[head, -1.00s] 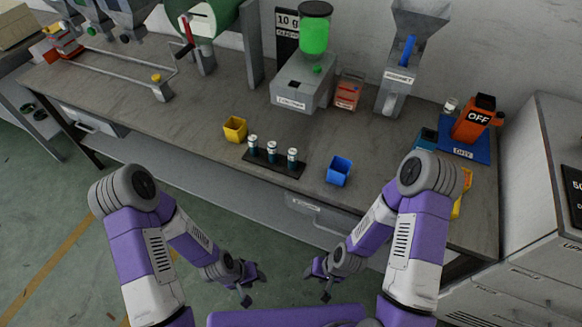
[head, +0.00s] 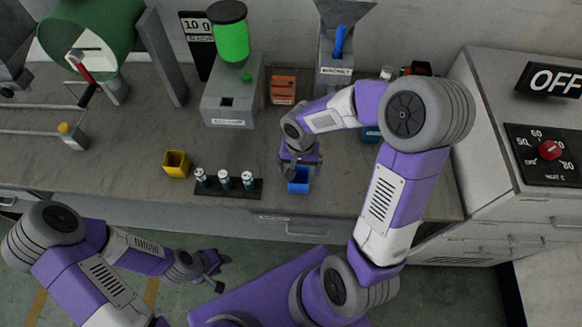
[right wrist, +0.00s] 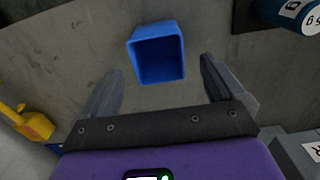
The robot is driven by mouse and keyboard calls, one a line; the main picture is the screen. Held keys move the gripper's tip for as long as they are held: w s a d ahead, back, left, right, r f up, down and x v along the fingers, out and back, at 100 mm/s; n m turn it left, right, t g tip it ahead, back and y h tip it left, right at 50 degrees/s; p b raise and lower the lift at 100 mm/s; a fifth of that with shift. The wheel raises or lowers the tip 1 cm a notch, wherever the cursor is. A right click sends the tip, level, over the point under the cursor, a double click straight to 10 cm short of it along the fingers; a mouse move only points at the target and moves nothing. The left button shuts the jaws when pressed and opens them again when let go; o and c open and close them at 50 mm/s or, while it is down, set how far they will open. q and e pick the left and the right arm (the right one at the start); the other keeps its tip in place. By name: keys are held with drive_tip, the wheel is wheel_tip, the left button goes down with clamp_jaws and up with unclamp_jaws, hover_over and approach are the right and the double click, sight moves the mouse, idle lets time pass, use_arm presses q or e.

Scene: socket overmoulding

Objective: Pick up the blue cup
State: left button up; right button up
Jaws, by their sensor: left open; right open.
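The blue cup (head: 299,181) stands on the workbench near its front edge, right of the black rack. In the right wrist view the blue cup (right wrist: 156,52) shows its open mouth, ahead of and between the two fingers. My right gripper (head: 296,169) is open at the cup, and its fingers partly cover the cup in the head view. In the right wrist view my right gripper (right wrist: 160,85) has nothing between its fingertips. My left gripper (head: 212,274) is open and empty, in front of the bench above the floor.
A black rack (head: 228,188) with several small vials stands left of the cup. A yellow cup (head: 176,164) is further left. The dispenser with a green container (head: 231,98) and a red box (head: 283,89) stand behind. My right arm hides much of the bench's right side.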

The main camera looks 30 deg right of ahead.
sight(299, 181)
drive_tip(key=shift+s+f, duration=0.8)
drive_tip(key=shift+s, duration=0.05)
drive_tip(key=f+b, duration=0.1)
drive_tip(key=f, duration=0.1)
drive_tip(key=w+f, duration=0.1)
drive_tip(key=f, duration=0.1)
drive_tip(key=shift+a+b, duration=0.2)
drive_tip(key=shift+b, duration=0.15)
drive_tip(key=shift+s+f, duration=0.2)
drive_tip(key=shift+f, duration=0.25)
use_arm(q)
drive_tip(key=shift+s+f, duration=0.7)
drive_tip(key=shift+f, duration=0.15)
use_arm(e)
drive_tip(key=shift+w, duration=0.1)
drive_tip(key=c, duration=1)
